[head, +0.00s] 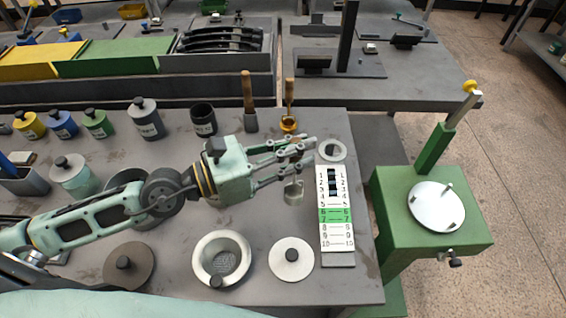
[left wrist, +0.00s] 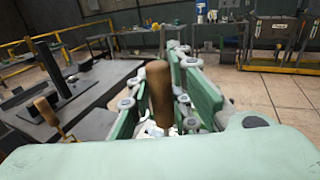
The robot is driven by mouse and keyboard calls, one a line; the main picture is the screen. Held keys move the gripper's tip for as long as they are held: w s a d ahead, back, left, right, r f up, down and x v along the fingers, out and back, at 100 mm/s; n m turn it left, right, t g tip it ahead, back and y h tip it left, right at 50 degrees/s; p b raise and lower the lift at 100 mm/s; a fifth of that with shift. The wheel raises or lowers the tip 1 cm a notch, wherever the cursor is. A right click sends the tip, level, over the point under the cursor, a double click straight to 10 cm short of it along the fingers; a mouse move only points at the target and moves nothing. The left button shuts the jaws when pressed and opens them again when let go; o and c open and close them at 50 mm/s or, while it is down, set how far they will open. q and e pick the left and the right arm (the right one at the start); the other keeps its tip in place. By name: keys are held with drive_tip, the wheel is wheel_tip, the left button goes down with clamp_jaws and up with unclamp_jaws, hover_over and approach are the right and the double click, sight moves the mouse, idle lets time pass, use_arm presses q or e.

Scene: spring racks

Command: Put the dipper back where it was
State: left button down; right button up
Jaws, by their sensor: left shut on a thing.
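My left gripper (head: 296,160) reaches in over the bench from the left and is shut on the dipper. The dipper's small metal cup (head: 294,192) hangs below the fingers, above the bench. Its brown wooden handle (left wrist: 159,95) stands up between the fingers in the left wrist view, leaning slightly. The fingers hide where they grip it. Behind the gripper, a wooden-handled tool (head: 289,91) stands upright at a brass-coloured piece (head: 289,125). Another wooden handle (head: 249,90) stands to its left. My right gripper is not in view.
A numbered white board (head: 336,215) lies right of the cup. Labelled canisters (head: 147,120) line the back left. A green stand (head: 435,215) is beyond the bench's right edge.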

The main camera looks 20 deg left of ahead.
use_arm(q)
drive_tip(key=w+a+f+b, duration=0.6)
drive_tip(key=w+f+b, duration=0.1)
drive_tip(key=f+b, duration=0.2)
drive_tip(key=shift+w+f, duration=0.25)
drive_tip(key=shift+f, duration=0.15)
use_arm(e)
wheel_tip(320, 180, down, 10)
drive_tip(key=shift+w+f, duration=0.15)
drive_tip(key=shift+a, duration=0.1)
use_arm(q)
drive_tip(key=shift+f, duration=0.2)
drive_tip(key=c, duration=1.6)
unclamp_jaws()
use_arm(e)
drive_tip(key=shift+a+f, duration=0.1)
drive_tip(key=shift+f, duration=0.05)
